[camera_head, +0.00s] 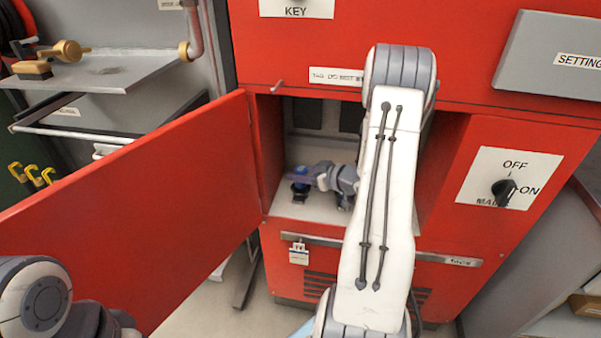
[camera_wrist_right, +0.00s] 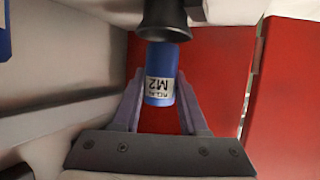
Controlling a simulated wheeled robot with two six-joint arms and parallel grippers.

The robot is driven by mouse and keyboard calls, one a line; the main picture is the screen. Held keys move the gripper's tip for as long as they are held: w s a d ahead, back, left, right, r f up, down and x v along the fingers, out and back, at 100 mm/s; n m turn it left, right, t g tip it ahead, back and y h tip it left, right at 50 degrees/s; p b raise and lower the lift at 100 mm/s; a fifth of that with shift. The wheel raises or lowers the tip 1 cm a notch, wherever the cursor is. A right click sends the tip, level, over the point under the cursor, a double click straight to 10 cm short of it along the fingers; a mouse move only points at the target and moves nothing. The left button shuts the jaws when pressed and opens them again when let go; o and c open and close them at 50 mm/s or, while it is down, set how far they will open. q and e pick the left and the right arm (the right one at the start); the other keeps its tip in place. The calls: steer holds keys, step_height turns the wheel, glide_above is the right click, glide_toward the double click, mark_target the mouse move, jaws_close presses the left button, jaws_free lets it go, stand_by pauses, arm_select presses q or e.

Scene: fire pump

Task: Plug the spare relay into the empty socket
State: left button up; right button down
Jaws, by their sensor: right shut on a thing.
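The blue relay (camera_wrist_right: 160,88) has a white label reading M2 and sits between the two fingers of my right gripper (camera_wrist_right: 160,104) in the wrist view. Its far end meets a round black part (camera_wrist_right: 166,22); I cannot tell whether this is the relay's own base or a socket. In the head view my right gripper (camera_head: 316,178) is inside the open red cabinet, shut on the blue relay (camera_head: 300,171). A black piece (camera_head: 300,191) shows just below the relay near the compartment floor. My left gripper is out of view; only part of that arm shows at lower left.
The red cabinet door (camera_head: 150,215) stands open on the left. My right arm hides the compartment's right part. A MAIN switch (camera_head: 504,192) is on the right panel. A grey shelf (camera_head: 100,70) stands at upper left. Another blue item (camera_wrist_right: 4,32) shows at the wrist view's left edge.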

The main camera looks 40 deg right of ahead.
steer(key=shift+r+p, duration=0.1)
steer(key=shift+p, duration=0.4)
stand_by(0.7)
steer(key=shift+f, duration=0.25)
steer(key=shift+f+b, duration=0.5)
steer(key=shift+f, duration=0.2)
stand_by(0.7)
steer(key=shift+f, duration=0.2)
steer(key=shift+f, duration=0.35)
stand_by(0.6)
steer(key=shift+c, duration=1.8)
jaws_free()
